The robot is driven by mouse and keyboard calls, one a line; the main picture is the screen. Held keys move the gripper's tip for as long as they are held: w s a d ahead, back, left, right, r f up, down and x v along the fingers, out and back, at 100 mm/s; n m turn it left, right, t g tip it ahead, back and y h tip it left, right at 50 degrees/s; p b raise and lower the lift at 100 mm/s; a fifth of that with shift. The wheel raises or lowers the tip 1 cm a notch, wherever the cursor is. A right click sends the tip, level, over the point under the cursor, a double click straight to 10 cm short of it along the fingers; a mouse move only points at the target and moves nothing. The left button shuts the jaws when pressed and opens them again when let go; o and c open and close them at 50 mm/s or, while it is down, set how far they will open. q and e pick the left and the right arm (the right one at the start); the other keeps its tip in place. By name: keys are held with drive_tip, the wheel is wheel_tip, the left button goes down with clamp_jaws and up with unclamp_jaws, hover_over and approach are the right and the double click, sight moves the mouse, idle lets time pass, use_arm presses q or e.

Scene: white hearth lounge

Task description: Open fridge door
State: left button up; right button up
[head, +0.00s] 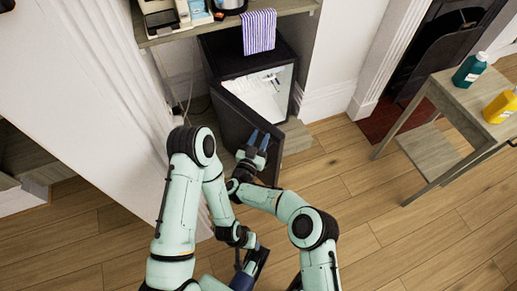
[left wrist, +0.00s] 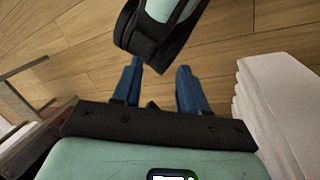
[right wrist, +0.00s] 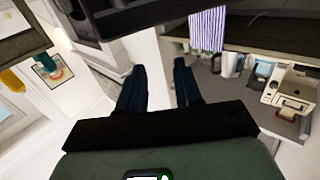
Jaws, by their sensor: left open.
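The small black fridge (head: 233,57) stands under a wooden counter in the head view. Its dark door (head: 236,122) is partly open, swung out toward me, and the white interior (head: 268,92) shows. My right gripper (head: 258,141) is in front of the door's outer part; its blue fingers are apart. I cannot tell whether they touch the door. The right wrist view shows nothing clearly held between those fingers (right wrist: 158,88). My left gripper (head: 249,263) is low, nearer me and away from the door. In the left wrist view its fingers (left wrist: 157,85) are apart and empty over the floor.
A striped towel (head: 259,31) hangs from the counter (head: 220,27) above the fridge. A white wall stands close on the left. A wooden table (head: 462,95) with a green bottle (head: 470,70) and a yellow bottle (head: 500,106) is at right. The wooden floor (head: 380,215) between is clear.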

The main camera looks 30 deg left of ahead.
use_arm(q)
drive_tip(key=s+d+r+g+p, duration=0.1)
drive_tip(key=s+r+p, duration=0.3)
drive_tip(key=s+r, duration=0.1)
drive_tip(key=shift+d+g+h, duration=0.3)
drive_tip(key=shift+d+g, duration=0.1)
use_arm(e)
wheel_tip(320, 180, up, 6)
